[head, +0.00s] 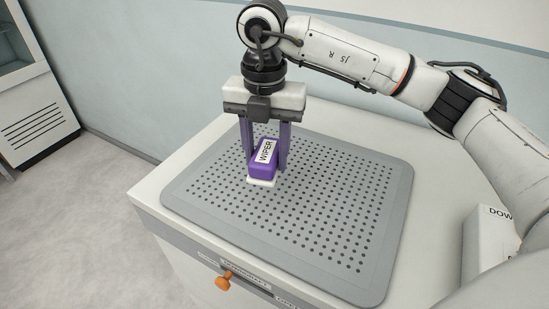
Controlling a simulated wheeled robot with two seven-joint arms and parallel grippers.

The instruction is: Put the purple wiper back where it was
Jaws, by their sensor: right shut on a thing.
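The purple wiper (262,168) has a white label reading WIPER and a white base. It is at the back left part of the grey perforated mat (330,215). My right gripper (264,158) points down over it, with its purple fingers on either side, shut on the wiper. The wiper looks upright; I cannot tell whether its base touches the mat or is slightly above it. My left gripper is not in view.
The mat lies on a white cabinet top (150,199). An orange knob (224,281) sticks out from the front. A white box (487,240) stands at the right, partly hidden by my arm. Most of the mat is clear.

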